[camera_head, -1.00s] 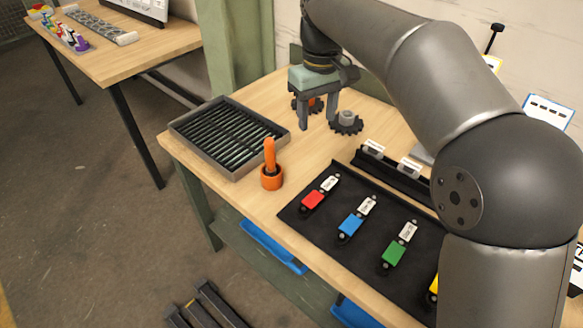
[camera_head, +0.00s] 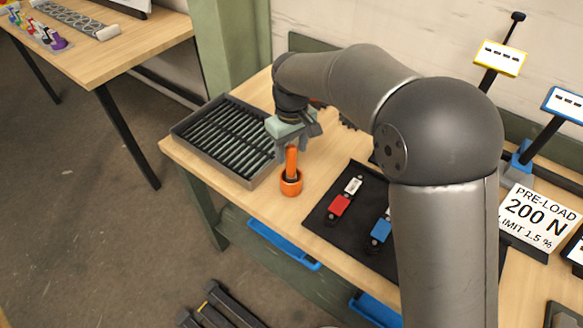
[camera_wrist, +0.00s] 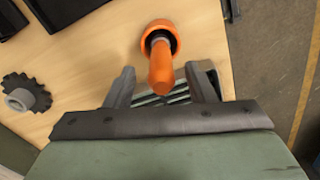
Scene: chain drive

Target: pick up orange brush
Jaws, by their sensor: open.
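The orange brush (camera_head: 291,162) stands upright in an orange round holder (camera_head: 291,187) on the wooden table, to the right of the grey tray. My gripper (camera_head: 293,145) is open, just above and behind the brush handle. In the wrist view the brush handle (camera_wrist: 160,68) points toward my gripper (camera_wrist: 163,80), its top end at or close to the gap between the two fingers. The fingers do not grip it. The orange holder (camera_wrist: 173,36) shows beyond the fingertips in the wrist view. The brush's lower end is hidden in the holder.
The grey tray with slats (camera_head: 196,162) stands close left of the holder. A black mat (camera_head: 318,222) with red and blue pieces lies to the right. A dark gear (camera_wrist: 38,97) lies on the table in the wrist view. The table's front edge is near the holder.

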